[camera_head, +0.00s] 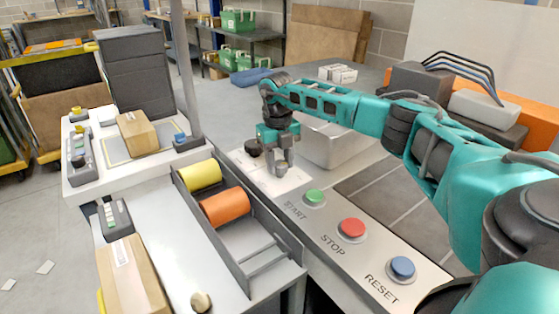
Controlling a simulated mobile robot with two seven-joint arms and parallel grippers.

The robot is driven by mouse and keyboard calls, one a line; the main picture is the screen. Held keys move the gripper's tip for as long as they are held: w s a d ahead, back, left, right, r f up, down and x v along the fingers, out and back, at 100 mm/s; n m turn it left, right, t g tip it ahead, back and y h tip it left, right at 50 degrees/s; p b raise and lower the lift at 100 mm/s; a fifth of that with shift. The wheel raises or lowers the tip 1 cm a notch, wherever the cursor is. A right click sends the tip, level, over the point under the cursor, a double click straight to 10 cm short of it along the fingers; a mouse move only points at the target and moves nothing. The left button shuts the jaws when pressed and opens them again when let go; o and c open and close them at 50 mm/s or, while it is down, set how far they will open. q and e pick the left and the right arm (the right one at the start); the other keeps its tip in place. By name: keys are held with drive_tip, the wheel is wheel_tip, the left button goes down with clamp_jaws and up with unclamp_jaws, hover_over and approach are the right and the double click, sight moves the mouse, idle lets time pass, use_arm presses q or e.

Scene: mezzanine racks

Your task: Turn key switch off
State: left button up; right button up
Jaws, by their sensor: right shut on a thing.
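My right arm reaches in from the right over the panel. My right gripper (281,165) points down at the far end of the grey control panel (325,245). It is shut on the key switch (281,169), a small grey knob on a white plate. The fingers partly hide the knob, and I cannot tell which way it is turned. A black round knob (252,148) sits just left of the gripper. My left gripper is not in view.
Green START (314,196), red STOP (351,229) and blue RESET (401,267) buttons stand nearer on the panel. Left is a tray with yellow (200,174) and orange rolls (225,208). A carton (133,280) lies front left. A grey box (330,143) stands behind the gripper.

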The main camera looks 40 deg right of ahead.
drive_tip(key=shift+r+n+p, duration=0.15)
drive_tip(key=shift+n+p, duration=0.45)
drive_tip(key=shift+n, duration=0.3)
drive_tip(key=shift+n+p, duration=0.4)
drive_tip(key=shift+n, duration=0.4)
drive_tip(key=n+p, duration=0.1)
drive_tip(key=n, duration=0.3)
drive_tip(key=shift+n, duration=0.3)
drive_tip(key=n, duration=0.4)
drive_tip(key=shift+a+p, duration=0.1)
drive_tip(key=shift+p, duration=0.25)
drive_tip(key=n, duration=0.5)
drive_tip(key=shift+n+t, duration=0.3)
drive_tip(key=shift+n, duration=0.1)
drive_tip(key=o, duration=1.1)
drive_tip(key=shift+s, duration=0.1)
drive_tip(key=shift+c, duration=0.2)
